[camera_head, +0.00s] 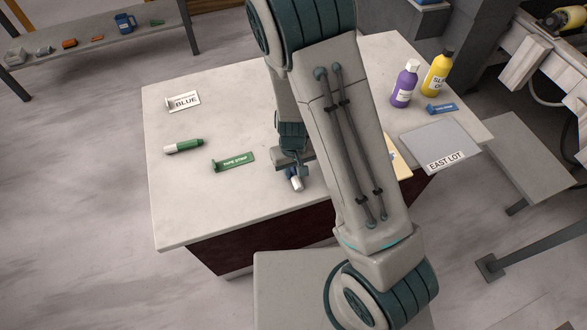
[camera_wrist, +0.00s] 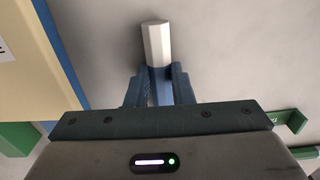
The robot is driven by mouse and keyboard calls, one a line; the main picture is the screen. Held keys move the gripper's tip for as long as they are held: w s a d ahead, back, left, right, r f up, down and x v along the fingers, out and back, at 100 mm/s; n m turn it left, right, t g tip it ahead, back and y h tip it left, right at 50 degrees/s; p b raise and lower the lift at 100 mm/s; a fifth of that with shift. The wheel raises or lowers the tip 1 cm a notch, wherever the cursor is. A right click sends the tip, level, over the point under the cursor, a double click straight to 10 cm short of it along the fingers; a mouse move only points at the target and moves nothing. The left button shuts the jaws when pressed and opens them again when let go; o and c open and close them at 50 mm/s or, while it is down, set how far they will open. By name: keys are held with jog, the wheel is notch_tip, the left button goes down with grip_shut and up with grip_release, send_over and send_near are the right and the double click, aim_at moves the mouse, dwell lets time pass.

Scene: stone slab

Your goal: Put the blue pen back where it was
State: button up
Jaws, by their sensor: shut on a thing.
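The blue pen (camera_head: 296,182) has a white end and shows just below my gripper (camera_head: 292,166), near the front of the stone slab. In the wrist view, my gripper (camera_wrist: 157,82) is shut on the blue pen (camera_wrist: 156,42). The white end points away from the palm, and the blue part lies between the fingers. I cannot tell whether the pen touches the slab. A small white card reading BLUE (camera_head: 184,101) stands at the back left of the slab, with bare surface around it.
A green pen (camera_head: 184,146) lies left on the slab (camera_head: 220,205), near a green TAPE STRIP label (camera_head: 233,160). A grey EAST LOT panel (camera_head: 437,138), a purple bottle (camera_head: 405,86) and a yellow bottle (camera_head: 437,74) are at right. My arm partly hides a pale yellow thing (camera_head: 399,166).

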jog(key=o, duration=0.9)
notch_tip(320, 180, up, 10)
jog(key=r+p, duration=0.1)
notch_tip(320, 180, up, 12)
jog(key=m+t+y, duration=0.1)
jog(key=m, duration=0.1)
send_over(293, 172)
jog(key=s+d, duration=0.5)
jog(key=d, duration=0.1)
jog(key=shift+s+d+r+m+t+h, duration=0.2)
jog(key=shift+s+d+r+t, duration=0.15)
jog(key=shift+s+d+r, duration=0.75)
jog(key=shift+s+d+r+m+t+h, duration=0.2)
jog(key=shift+s+d+r+t, duration=0.2)
jog(key=shift+s+d+r, duration=0.7)
jog(key=shift+s+d+r+m+t+h, duration=0.1)
jog(key=shift+s+d+r+m+t, duration=0.2)
jog(key=shift+s+d+r, duration=0.8)
jog(key=shift+s+a+r, duration=0.1)
jog(key=shift+s+a, duration=0.25)
jog(key=shift+s, duration=0.1)
